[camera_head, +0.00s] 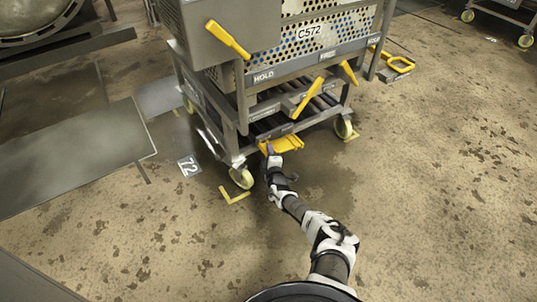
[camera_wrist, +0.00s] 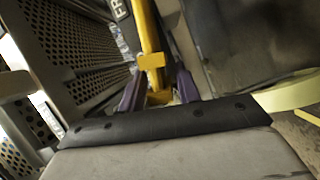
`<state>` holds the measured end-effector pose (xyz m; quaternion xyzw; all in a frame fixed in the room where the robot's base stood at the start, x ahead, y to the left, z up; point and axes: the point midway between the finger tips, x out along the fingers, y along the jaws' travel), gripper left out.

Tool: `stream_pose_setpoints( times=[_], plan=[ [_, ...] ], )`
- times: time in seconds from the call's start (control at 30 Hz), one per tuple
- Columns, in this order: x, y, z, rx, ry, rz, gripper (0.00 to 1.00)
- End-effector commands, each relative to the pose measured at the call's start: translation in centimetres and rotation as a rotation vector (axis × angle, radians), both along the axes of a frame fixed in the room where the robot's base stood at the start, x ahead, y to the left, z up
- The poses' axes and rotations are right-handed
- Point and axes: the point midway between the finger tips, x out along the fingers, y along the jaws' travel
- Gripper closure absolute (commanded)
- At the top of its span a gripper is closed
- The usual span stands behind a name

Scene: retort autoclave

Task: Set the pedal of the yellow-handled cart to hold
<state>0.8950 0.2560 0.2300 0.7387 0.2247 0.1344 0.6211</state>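The cart (camera_head: 222,95) stands on the floor with yellow handles on its upper frame. Its yellow pedal (camera_head: 287,143) sticks out low at the front, between the front wheels. My gripper (camera_head: 269,150) is down at the pedal's left end. In the wrist view, my gripper's two purple fingers (camera_wrist: 159,92) are apart, with a yellow bar (camera_wrist: 151,45), which looks like the pedal, between and beyond them. Whether they touch it I cannot tell. A label reading "FR" (camera_wrist: 118,9) shows beside the bar. The fingertips are partly hidden in the head view.
HOLD (camera_head: 263,76) and FREE (camera_head: 328,55) labels sit on the upper rail. Pale caster wheels (camera_head: 241,177) flank the pedal, the left one near my arm. A floor marker "72" (camera_head: 189,166) lies left.

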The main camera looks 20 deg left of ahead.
Motion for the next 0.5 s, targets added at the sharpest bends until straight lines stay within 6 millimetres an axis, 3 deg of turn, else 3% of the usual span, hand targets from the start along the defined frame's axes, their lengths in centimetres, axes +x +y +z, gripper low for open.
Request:
stream_pose_setpoints(
  times=[0.4,0.5],
  plan=[
    [0.64,0.37,0.05,0.000,-0.001,0.000,0.67],
    [0.62,0.37,0.04,0.000,-0.001,0.000,0.78]
  ],
)
